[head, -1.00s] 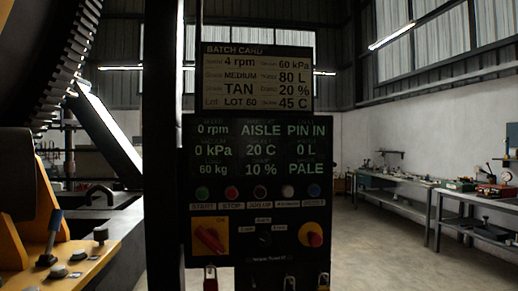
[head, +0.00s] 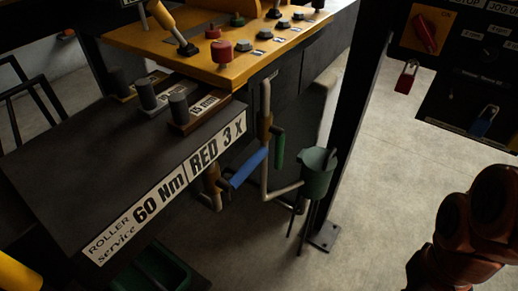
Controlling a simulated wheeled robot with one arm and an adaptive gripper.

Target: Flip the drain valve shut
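Two lever valves show in the head view, below the yellow panel. One has a green handle (head: 278,149) hanging nearly upright beside a vertical pipe (head: 266,97) with a brass-coloured body (head: 265,127). The other has a blue handle (head: 249,168) slanting up to the right from a brass-coloured body (head: 211,175). No readable label tells which is the drain valve. A bent pipe (head: 284,191) runs to a grey-green funnel-like cup (head: 317,172). My gripper is not in view; red-orange links, seemingly my arm, show at the lower right.
A dark bench top (head: 70,172) with several weights juts out left of the valves. The yellow panel (head: 222,70) with knobs overhangs them. A dark post (head: 345,150) stands right of the cup. A control box with padlocks (head: 484,121) hangs upper right. Floor between is clear.

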